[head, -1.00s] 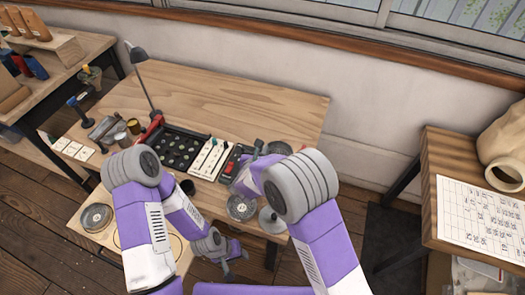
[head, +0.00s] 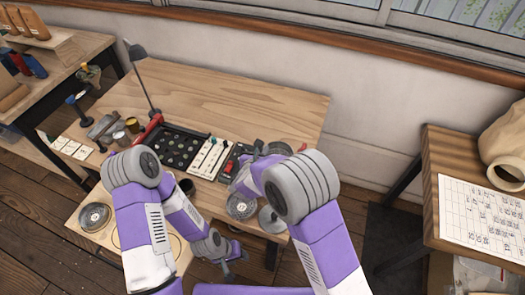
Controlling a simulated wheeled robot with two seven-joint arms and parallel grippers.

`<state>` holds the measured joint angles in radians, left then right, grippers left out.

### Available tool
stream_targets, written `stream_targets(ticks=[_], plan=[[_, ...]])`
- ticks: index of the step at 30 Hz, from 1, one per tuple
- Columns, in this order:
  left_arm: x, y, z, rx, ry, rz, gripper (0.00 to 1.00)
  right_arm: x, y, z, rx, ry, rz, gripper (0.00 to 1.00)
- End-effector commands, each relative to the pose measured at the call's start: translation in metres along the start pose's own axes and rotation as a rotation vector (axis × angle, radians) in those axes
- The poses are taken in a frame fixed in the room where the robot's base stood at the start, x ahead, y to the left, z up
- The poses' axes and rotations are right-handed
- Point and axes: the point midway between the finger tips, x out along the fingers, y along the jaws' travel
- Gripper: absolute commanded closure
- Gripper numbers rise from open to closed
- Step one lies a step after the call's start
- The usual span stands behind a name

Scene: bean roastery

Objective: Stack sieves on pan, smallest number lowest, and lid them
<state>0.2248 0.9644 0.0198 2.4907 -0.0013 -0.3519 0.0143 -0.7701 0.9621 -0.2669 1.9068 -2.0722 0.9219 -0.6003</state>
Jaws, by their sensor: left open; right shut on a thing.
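A round grey sieve or pan (head: 95,217) lies on the light board at the lower left. Another round grey sieve (head: 240,207) with a pale number label, unreadable here, lies near the table's front edge. A grey disc with a small knob, like the lid (head: 270,222), is just right of it, partly behind my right arm. My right gripper (head: 257,150) is over the table's right part, shut, seemingly on a round grey sieve (head: 280,148) mostly hidden by my arm. My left gripper (head: 229,264) is open and empty, low in front of the table.
The table's back is clear. A side table with a chart (head: 482,222) is at right.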

Motion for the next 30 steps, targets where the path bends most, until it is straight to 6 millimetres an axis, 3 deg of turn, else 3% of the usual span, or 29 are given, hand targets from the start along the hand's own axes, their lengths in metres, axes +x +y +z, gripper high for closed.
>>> stream_targets(ticks=[1,2,3,14,30], plan=[[0.002,-0.001,0.0,0.0,0.0,0.0,0.57,0.001,0.0,-0.002,0.0,-0.001,0.0,1.0],[0.001,0.0,0.0,0.0,0.0,0.0,0.57,0.0,0.0,-0.001,0.0,-0.001,0.0,0.85],[0.001,0.0,0.0,0.0,0.0,0.0,0.57,0.0,0.0,-0.001,0.0,-0.001,0.0,0.79],[0.0,0.0,0.0,0.0,0.0,0.0,0.57,-0.004,0.0,0.0,0.0,0.001,0.001,0.79],[-0.009,0.003,0.0,0.0,0.0,0.0,0.57,-0.047,0.001,0.0,0.0,0.0,0.001,0.79]])
